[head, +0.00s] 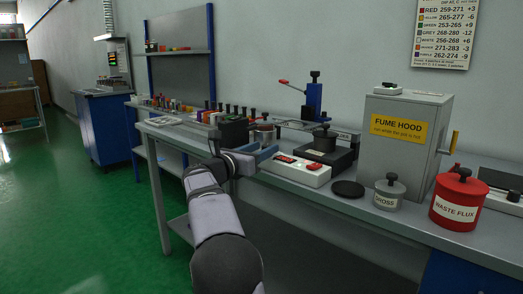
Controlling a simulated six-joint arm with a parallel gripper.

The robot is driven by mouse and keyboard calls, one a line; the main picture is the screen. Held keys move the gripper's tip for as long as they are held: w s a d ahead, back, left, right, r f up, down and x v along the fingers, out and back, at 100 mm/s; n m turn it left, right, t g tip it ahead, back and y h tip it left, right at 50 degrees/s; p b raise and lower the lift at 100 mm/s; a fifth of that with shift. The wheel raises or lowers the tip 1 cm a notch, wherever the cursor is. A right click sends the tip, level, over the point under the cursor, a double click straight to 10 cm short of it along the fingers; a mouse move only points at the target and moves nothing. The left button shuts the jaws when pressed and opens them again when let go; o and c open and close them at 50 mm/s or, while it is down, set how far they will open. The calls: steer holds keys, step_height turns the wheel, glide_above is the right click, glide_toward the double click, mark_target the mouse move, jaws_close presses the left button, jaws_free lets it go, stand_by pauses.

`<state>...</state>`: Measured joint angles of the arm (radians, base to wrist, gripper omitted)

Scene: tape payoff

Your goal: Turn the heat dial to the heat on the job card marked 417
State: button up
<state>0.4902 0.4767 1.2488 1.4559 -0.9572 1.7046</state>
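My gripper (262,156) is above the front edge of the bench, left of a white control box (296,169) with red parts on top. Its blue-grey jaws are small and seen from behind, so I cannot tell whether they are open or shut. A dark heater unit with a lidded pot (324,140) stands behind the control box. I cannot make out the heat dial or its setting. No card marked 417 can be read. A wall chart (444,32) at the upper right lists colours with temperature ranges, such as red 259-271 and yellow 265-277.
The grey bench (385,220) carries a fume hood (405,130), a grey dross can (389,192), a red waste flux can (459,198) and a black disc (347,189). A blue lever press (313,100) and several coloured bottles stand farther back. Green floor is free at left.

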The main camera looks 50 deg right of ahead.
steer(key=s+a, duration=0.1)
steer(key=a, duration=0.6)
steer(key=shift+a, duration=0.15)
stand_by(0.3)
